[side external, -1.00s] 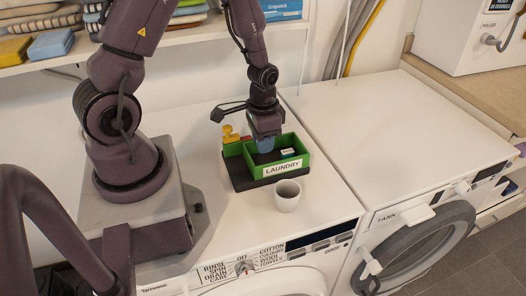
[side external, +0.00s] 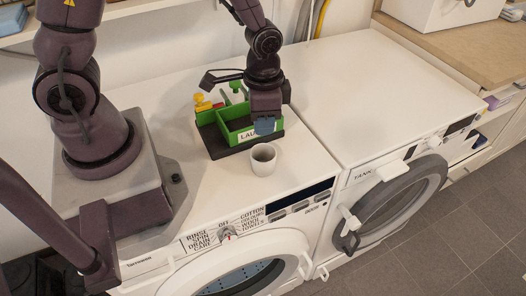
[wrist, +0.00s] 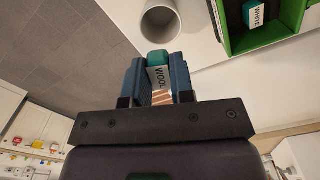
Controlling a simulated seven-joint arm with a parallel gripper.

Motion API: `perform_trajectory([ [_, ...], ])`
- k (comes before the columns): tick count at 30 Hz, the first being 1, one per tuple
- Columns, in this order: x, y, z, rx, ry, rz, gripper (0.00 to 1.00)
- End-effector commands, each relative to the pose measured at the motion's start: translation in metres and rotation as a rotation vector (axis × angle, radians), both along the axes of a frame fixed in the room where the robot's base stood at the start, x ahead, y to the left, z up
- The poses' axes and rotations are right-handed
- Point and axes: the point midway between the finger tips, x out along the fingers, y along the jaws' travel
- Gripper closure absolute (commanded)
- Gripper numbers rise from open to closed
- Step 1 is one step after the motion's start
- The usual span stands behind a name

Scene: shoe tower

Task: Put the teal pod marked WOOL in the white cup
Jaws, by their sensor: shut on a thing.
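The teal pod marked WOOL (wrist: 157,66) is between the two blue fingers of my gripper (wrist: 158,80) in the wrist view; its WOOL label shows. In the side external view my gripper (side external: 266,126) is in front of the green LAUNDRY box, above and just behind the white cup, and hides the pod. The white cup (side external: 264,160) stands upright on the white machine top. In the wrist view the cup (wrist: 160,27) is just beyond the pod, with its open mouth in view. The pod is outside the cup.
The green LAUNDRY box (side external: 232,136) stands behind the cup on a dark base. A teal pod marked WHITE (wrist: 258,12) lies in it. A yellow and a red item (side external: 201,101) sit at its left. The machine top right of the cup is clear.

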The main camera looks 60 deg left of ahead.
Motion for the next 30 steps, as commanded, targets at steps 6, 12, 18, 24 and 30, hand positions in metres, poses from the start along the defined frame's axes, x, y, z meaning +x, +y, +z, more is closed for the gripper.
perform_trajectory([
  [6, 0.0, 0.0, -0.025, 0.001, 0.002, 0.0, 1.0],
  [12, 0.0, 0.0, -0.051, 0.0, 0.001, 0.0, 1.0],
  [18, 0.001, 0.0, -0.058, 0.0, -0.003, 0.0, 1.0],
  [24, 0.001, 0.001, -0.059, 0.0, -0.002, 0.001, 1.0],
  [30, 0.0, 0.001, -0.065, 0.001, -0.001, 0.001, 1.0],
])
